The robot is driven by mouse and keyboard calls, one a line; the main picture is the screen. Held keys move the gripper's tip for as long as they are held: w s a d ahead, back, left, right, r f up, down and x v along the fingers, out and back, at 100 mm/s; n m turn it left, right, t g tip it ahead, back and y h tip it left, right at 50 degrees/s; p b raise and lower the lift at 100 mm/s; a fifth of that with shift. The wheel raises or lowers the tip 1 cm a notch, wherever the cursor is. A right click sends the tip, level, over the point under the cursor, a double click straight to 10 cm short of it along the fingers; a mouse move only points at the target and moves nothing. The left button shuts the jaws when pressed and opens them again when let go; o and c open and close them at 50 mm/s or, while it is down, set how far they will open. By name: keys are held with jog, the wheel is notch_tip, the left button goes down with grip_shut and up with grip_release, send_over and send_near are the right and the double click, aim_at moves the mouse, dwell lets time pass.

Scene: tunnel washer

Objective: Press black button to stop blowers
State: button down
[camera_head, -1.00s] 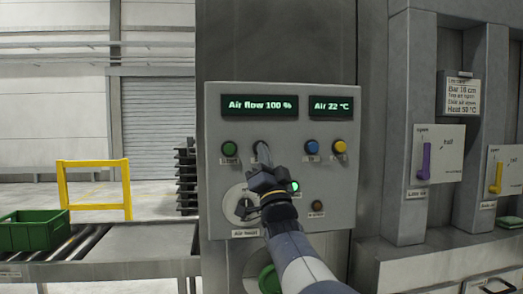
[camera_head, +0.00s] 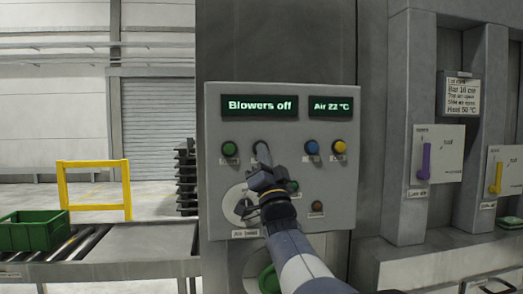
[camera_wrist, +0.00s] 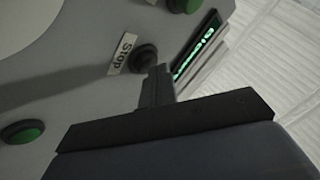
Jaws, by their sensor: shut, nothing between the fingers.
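The control panel (camera_head: 220,190) is a grey box with two displays. The left display (camera_head: 259,105) reads "Blowers off". The black button (camera_wrist: 146,55) shows in the wrist view beside a label reading "Stop" (camera_wrist: 121,54). My gripper (camera_head: 263,150) is shut and empty, with its fingertips at the black button. In the wrist view the fingertips (camera_wrist: 160,70) overlap the button's edge; I cannot tell whether they still touch it. In the head view the gripper mostly hides the button.
A green button (camera_head: 229,148) is left of the gripper; blue (camera_head: 312,147) and yellow (camera_head: 339,146) buttons are to the right. A dial (camera_head: 236,206) and a small green lamp (camera_head: 294,186) sit lower. Purple (camera_head: 425,160) and yellow (camera_head: 496,177) levers stand farther right.

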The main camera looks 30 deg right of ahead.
jog(key=shift+s, duration=0.15)
jog(key=shift+s+a+b, duration=0.25)
jog(key=shift+s+b, duration=0.45)
jog(key=shift+b, duration=0.1)
jog(key=s+b, duration=0.1)
jog(key=s, duration=0.1)
jog(key=s+a+b, duration=0.1)
jog(key=s+b, duration=0.1)
jog(key=s, duration=0.1)
jog(key=shift+a, duration=0.2)
jog(key=shift+w, duration=0.15)
